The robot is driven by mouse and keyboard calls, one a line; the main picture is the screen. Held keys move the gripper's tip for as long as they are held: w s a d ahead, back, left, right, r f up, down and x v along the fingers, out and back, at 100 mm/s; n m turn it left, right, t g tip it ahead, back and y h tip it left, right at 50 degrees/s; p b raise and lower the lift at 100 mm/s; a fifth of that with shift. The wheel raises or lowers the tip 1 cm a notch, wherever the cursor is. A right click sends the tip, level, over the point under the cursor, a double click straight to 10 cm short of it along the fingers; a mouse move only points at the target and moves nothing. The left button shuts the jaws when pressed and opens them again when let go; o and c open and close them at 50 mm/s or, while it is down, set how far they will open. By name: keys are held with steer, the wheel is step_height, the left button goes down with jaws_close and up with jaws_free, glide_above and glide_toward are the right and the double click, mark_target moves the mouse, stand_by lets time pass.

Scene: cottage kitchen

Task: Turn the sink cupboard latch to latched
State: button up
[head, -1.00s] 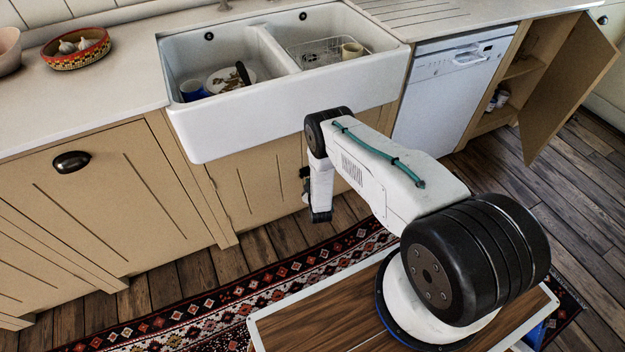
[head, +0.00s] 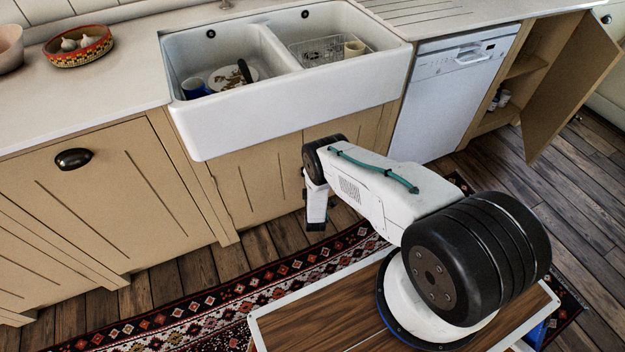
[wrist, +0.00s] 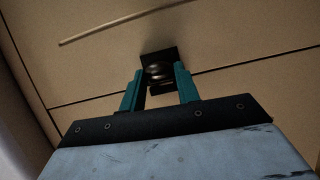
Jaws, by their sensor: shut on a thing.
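The sink cupboard (head: 250,185) has cream-tan wooden doors under the white sink. Its latch (wrist: 158,56) is a small dark metal plate with a rounded turn piece, seen in the wrist view beside a dark door seam. My gripper (wrist: 160,82) has two teal fingers, one on each side of the latch's turn piece, and is shut on it. The fingers partly cover the turn piece, so its exact angle is hard to tell. In the head view my arm hides the latch and the fingertips; only my white wrist shows close to the cupboard front.
The white double sink (head: 290,118) juts out above the cupboard, over my wrist. A dishwasher (head: 455,95) stands to the right, and beyond it a cupboard door (head: 570,85) hangs open. A patterned rug (head: 210,305) lies on the plank floor.

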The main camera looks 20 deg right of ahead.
stand_by(0.3)
steer(key=o, duration=1)
steer(key=v, duration=0.7)
steer(key=shift+s+a+f, duration=0.1)
steer(key=shift+s+a, duration=0.15)
steer(key=shift+s, duration=0.1)
